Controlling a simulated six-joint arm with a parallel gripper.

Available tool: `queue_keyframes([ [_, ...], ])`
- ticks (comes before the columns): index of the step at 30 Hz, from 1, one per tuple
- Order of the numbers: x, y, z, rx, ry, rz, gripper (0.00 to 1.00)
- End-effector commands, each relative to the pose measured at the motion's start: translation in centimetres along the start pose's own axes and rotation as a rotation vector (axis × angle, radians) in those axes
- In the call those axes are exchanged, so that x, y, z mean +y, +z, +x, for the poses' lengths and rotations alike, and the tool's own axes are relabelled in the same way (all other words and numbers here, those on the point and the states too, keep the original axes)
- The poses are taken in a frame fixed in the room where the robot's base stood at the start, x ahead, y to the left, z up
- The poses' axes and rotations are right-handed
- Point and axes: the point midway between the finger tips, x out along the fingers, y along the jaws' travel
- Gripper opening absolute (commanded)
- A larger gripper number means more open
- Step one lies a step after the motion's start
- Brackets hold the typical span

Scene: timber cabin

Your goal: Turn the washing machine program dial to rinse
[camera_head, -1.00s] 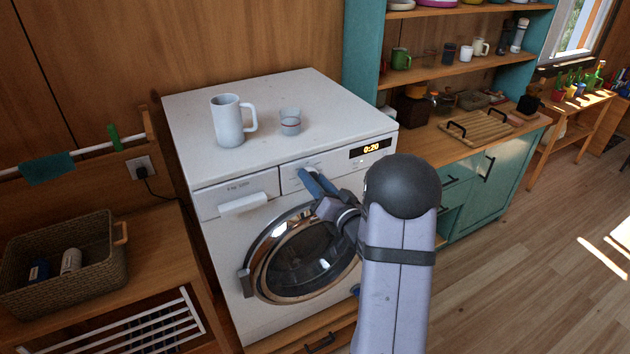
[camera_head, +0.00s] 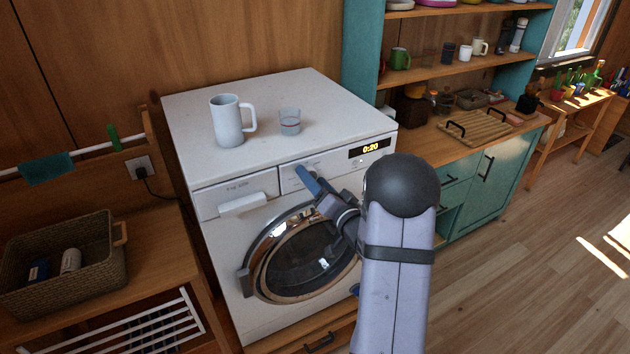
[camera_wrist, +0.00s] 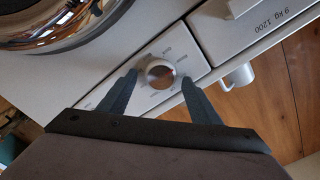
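The washing machine (camera_head: 365,230) stands in the middle of the head view, its round glass door closed. Its program dial (camera_wrist: 160,73) is a round silver knob on the white front panel, near the middle of the wrist view. Small labels ring it, too small and tilted to read surely. The pointer setting cannot be told. My gripper (camera_wrist: 160,76) is open, one dark finger on each side of the dial, with a visible gap on both sides. In the head view my gripper (camera_head: 299,170) reaches the panel and its blue-grey fingers hide the dial.
A lit display (camera_head: 371,148) reads 0:20, right of the dial. A white mug (camera_head: 227,122) and a small glass (camera_head: 290,121) stand on the machine's top. The detergent drawer (camera_head: 236,192) is left of the dial. A woven basket (camera_head: 62,262) sits at left.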

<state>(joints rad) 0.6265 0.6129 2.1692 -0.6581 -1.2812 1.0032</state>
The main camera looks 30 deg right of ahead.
Motion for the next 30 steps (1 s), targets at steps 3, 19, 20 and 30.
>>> queue_keyframes([
  [3,0.0,0.0,0.0,0.000,0.000,0.000,0.57],
  [19,0.3,0.1,-3.8,0.003,0.002,-0.001,0.57],
  [20,0.3,0.1,-4.2,0.003,0.002,-0.001,0.57],
  [30,0.1,0.0,-7.2,0.001,0.000,-0.001,0.57],
])
